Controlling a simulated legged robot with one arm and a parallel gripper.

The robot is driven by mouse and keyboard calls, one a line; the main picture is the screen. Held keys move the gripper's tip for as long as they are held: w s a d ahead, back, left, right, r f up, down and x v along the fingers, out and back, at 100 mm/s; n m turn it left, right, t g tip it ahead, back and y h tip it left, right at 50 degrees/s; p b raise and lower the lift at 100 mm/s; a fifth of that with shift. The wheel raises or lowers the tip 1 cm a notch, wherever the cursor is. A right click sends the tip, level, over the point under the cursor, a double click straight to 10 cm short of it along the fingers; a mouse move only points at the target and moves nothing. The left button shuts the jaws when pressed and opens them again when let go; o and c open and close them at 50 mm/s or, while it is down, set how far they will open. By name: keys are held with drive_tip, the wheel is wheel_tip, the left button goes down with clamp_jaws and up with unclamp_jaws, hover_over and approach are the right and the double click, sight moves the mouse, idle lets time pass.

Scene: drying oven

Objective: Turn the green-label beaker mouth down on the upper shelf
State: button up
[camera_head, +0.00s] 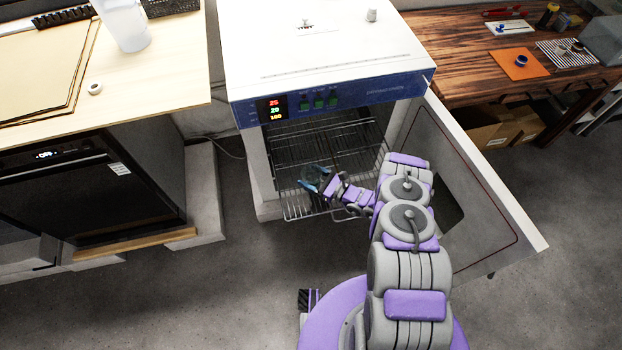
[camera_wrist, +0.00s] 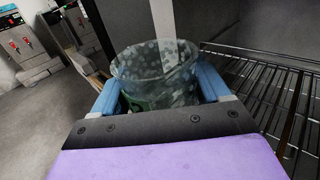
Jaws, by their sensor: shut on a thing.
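The clear glass beaker (camera_wrist: 155,68) is between the blue fingers of my gripper (camera_wrist: 160,90) in the wrist view. Its green label (camera_wrist: 150,103) shows low on its side, partly hidden by the gripper's dark edge. A wide open rim shows at the beaker's top in that view. In the head view my gripper (camera_head: 316,181) holds the small dark beaker (camera_head: 313,174) at the front of the open drying oven (camera_head: 330,65). The wire shelf (camera_head: 296,203) lies around and under it in the picture; I cannot tell whether they touch. The shelf bars (camera_wrist: 262,85) also show right of the beaker.
The oven door (camera_head: 470,185) stands open on the right, close to my arm. A wooden bench (camera_head: 470,62) stands beyond it. A pale table (camera_head: 165,75) and a black appliance (camera_head: 95,185) stand at the left. Bare floor (camera_head: 215,290) is in front.

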drive_tip(key=s+d+r+p, duration=0.1)
drive_tip(key=s+d, duration=0.1)
drive_tip(key=d, duration=0.6)
drive_tip(key=s+d+r+p, duration=0.1)
drive_tip(key=s+d, duration=0.1)
drive_tip(key=d, duration=0.6)
drive_tip(key=w+d+r, duration=0.1)
drive_tip(key=w+r, duration=0.2)
drive_tip(key=r, duration=0.3)
drive_tip(key=w+d+r+m+t+h, duration=0.1)
drive_tip(key=w+r, duration=0.1)
drive_tip(key=r, duration=0.4)
drive_tip(key=w+d+r, duration=0.1)
drive_tip(key=w+r, duration=0.2)
drive_tip(key=r, duration=0.3)
wheel_tip(320, 180, up, 20)
drive_tip(key=s+a, duration=0.1)
drive_tip(key=a, duration=0.1)
drive_tip(key=shift+s+a+t, duration=0.35)
drive_tip(key=shift+t, duration=0.05)
drive_tip(key=shift+f+b, duration=0.2)
drive_tip(key=shift+b, duration=0.2)
